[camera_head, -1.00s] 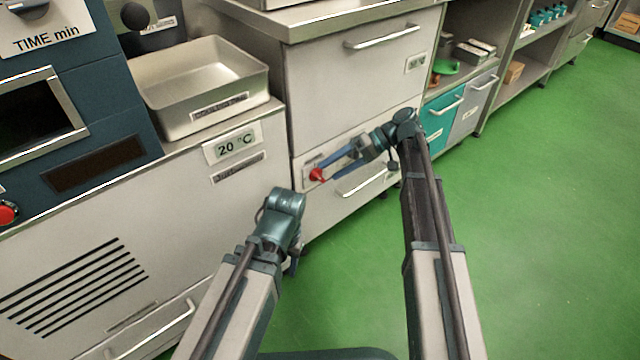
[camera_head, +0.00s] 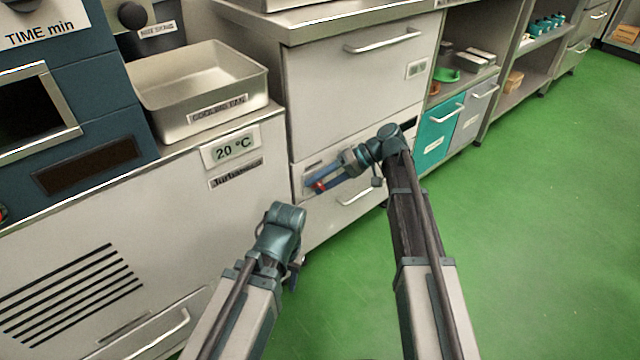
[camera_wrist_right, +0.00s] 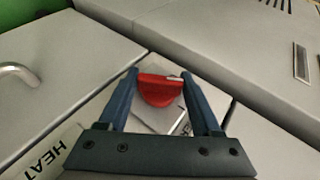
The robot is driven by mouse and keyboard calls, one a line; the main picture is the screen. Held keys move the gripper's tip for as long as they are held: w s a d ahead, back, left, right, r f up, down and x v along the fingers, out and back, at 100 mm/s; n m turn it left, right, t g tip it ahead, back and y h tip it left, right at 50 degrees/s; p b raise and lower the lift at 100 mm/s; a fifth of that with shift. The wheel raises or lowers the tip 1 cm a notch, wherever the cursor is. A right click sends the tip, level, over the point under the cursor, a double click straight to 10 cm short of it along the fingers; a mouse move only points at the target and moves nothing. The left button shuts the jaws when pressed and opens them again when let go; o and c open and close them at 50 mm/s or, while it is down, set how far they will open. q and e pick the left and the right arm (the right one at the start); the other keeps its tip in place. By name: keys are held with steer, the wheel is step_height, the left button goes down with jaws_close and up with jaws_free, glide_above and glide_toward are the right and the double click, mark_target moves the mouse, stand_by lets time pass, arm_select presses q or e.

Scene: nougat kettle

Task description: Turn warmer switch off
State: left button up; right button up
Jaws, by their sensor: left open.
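The warmer switch is a red knob (camera_wrist_right: 160,90) on a pale plate, with a short white mark at its upper right in the right wrist view. In the head view the knob (camera_head: 319,186) shows as a small red patch on the lower front of the warmer cabinet. My right gripper (camera_wrist_right: 161,75) has one blue finger on each side of the knob, tips very close to its edges. Whether they press on it I cannot tell. My right gripper also shows in the head view (camera_head: 318,185). My left gripper (camera_head: 293,276) hangs low, mostly hidden behind its wrist, away from the switch.
A drawer handle (camera_head: 362,190) lies just right of the switch. A grey counter with a metal cooling pan (camera_head: 205,95) and a 20 °C display (camera_head: 233,148) stands to the left. A teal bin front (camera_head: 437,135) is to the right. Green floor (camera_head: 540,220) is clear at right.

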steer(key=c, duration=0.6)
steer(key=shift+r+h+p, duration=0.2)
steer(key=shift+h+p, duration=0.2)
steer(key=shift+p, duration=0.5)
steer(key=t+h+p, duration=0.1)
steer(key=p, duration=0.1)
steer(key=n+t+h+p, duration=0.1)
steer(key=h+p, duration=0.1)
steer(key=shift+s+a+r+p, duration=0.1)
steer(key=shift+s+p, duration=0.1)
steer(key=shift+p, duration=0.2)
steer(key=t+h+p, duration=0.1)
steer(key=t+h, duration=0.1)
steer(key=shift+n+h+p, duration=0.4)
steer(key=shift+w+f+n+t+h, duration=0.1)
steer(key=shift+f+n+t+h, duration=0.2)
steer(key=shift+t+h, duration=0.5)
steer(key=shift+h, duration=0.4)
